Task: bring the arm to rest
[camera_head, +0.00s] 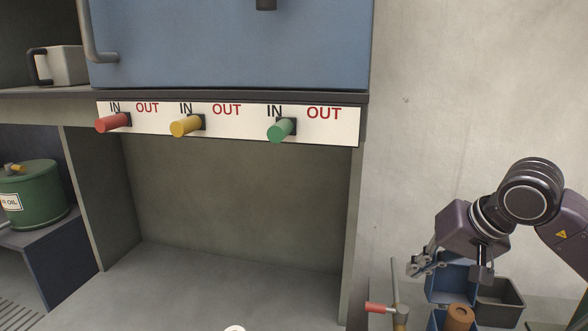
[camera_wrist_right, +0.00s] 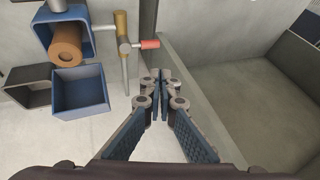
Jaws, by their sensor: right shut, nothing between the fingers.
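My right arm comes in from the right edge of the head view. Its gripper (camera_head: 424,264) hangs in front of the pale wall, near a blue bin (camera_head: 452,284). In the right wrist view the gripper's fingertips (camera_wrist_right: 161,80) are together, with nothing between them. The fingers are apart from the bins and the red-handled post in that view. My left gripper is in neither view.
Red (camera_head: 112,123), yellow (camera_head: 186,126) and green (camera_head: 281,130) knobs sit under IN labels on a white strip (camera_head: 230,120). A red-handled post (camera_head: 396,285), a brown roll (camera_head: 460,314) and a dark bin (camera_head: 499,300) are lower right. A green oil can (camera_head: 38,188) stands left.

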